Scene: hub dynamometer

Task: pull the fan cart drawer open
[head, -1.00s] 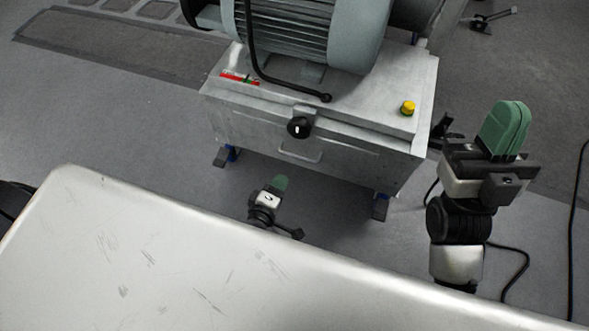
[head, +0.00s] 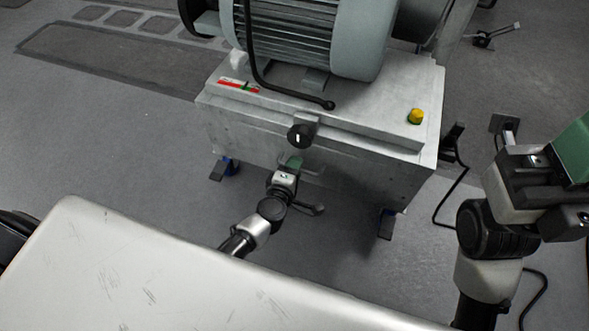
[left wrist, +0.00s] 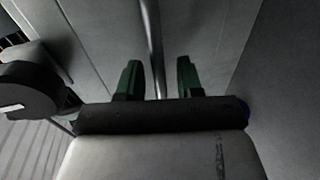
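The fan cart (head: 225,125) is a grey metal box with a big motor on top. Its drawer front (head: 365,178) faces me, with a bar handle (head: 316,172) partly hidden behind my left gripper (head: 295,162). In the left wrist view, my left gripper (left wrist: 158,80) has its two green fingers apart. The grey handle bar (left wrist: 151,45) runs between them, with a gap showing on both sides. My right gripper (head: 575,150) is at the right edge, cut off by the frame and away from the cart; its finger gap is not clear.
A black knob (head: 300,135) sits just above the handle; it also shows at left in the left wrist view (left wrist: 30,90). A yellow button (head: 415,116) is on the cart top. A pale worn surface (head: 150,270) fills the near foreground. Cables lie on the floor at right.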

